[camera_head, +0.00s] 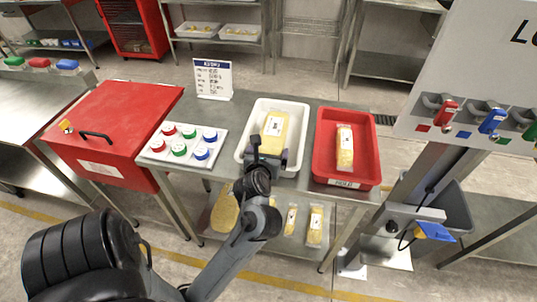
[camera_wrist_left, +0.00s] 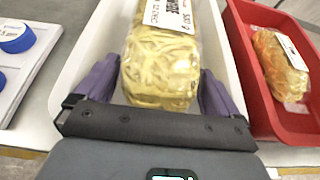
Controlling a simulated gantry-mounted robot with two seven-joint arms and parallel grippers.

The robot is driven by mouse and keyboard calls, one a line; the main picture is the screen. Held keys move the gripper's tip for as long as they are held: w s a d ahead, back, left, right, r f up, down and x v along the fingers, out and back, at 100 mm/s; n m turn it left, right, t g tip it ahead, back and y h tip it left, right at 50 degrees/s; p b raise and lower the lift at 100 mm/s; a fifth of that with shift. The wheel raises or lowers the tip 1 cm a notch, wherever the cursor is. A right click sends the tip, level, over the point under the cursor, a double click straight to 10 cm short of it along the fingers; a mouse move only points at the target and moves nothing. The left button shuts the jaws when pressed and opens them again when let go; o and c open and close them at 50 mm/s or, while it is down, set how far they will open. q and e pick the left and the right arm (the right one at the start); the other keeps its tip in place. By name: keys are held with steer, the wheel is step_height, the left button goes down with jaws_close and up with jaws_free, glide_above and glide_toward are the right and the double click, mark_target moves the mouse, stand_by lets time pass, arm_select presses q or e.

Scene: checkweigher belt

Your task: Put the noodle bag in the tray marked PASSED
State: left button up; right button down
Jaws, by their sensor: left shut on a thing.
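A clear bag of yellow noodles with a white label (camera_head: 275,124) is over or in the white tray (camera_head: 303,117); I cannot tell whether it touches the tray floor. My left gripper (camera_head: 266,157) reaches the near end of this bag from the front. In the left wrist view, its purple fingers press on both sides of the noodle bag (camera_wrist_left: 160,65), inside the outline of the white tray (camera_wrist_left: 88,45). The front of the white tray is hidden by my arm, and no PASSED mark shows. My right gripper is not in view.
A red tray marked HOLD (camera_head: 345,184) stands to the right with another bag (camera_head: 344,148) in it. A board of coloured caps (camera_head: 184,146) and a red lidded box (camera_head: 115,125) are to the left. A sign (camera_head: 212,78) stands behind. More bags (camera_head: 315,225) lie on the lower shelf.

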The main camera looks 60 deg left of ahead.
arm_select(q)
steer(key=shift+w+r, duration=0.1)
steer(key=shift+r, duration=0.1)
steer(key=shift+f, duration=0.15)
steer(key=shift+f, duration=0.1)
steer(key=o, duration=1)
steer(key=shift+f+b, duration=0.1)
steer(key=shift+b, duration=0.25)
steer(key=shift+o, duration=0.4)
